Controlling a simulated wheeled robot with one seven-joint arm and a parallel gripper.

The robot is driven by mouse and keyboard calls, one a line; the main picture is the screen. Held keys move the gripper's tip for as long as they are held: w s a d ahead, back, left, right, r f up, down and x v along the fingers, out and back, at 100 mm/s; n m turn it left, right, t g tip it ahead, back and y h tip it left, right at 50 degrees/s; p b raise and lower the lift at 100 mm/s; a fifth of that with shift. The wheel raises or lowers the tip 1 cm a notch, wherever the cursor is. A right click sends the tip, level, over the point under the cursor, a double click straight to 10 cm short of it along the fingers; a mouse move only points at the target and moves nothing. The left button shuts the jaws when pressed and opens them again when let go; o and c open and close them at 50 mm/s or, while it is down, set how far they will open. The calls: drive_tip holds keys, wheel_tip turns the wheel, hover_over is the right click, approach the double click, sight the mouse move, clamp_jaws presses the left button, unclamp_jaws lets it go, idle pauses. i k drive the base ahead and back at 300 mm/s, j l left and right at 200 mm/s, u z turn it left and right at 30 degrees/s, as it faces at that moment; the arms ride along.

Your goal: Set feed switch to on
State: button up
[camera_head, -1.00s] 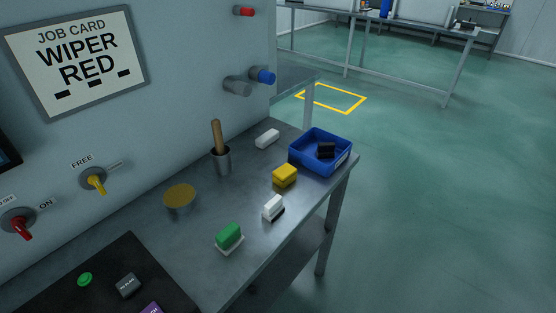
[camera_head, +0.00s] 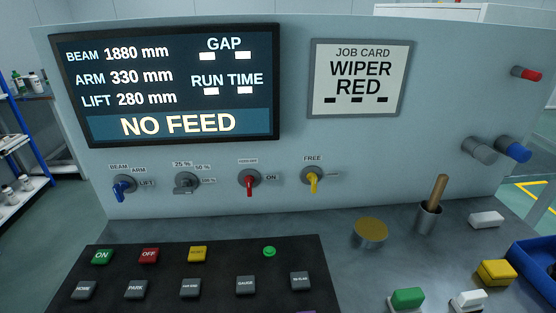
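A red knob (camera_head: 249,184) on the upright panel has the word ON at its right. The small label above it is too small to read for sure, so I cannot tell that it is the feed switch. Its red handle points down, not toward ON. The screen (camera_head: 165,85) above the knobs reads NO FEED. My gripper is not in view.
A blue knob (camera_head: 122,188), a grey knob (camera_head: 186,182) and a yellow knob (camera_head: 312,180) share the row. A black button board (camera_head: 205,273) lies below. A tin (camera_head: 370,232), a cup with a wooden handle (camera_head: 429,216) and coloured blocks stand at right.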

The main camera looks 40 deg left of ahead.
sight(249, 180)
drive_tip(key=u, duration=1.25)
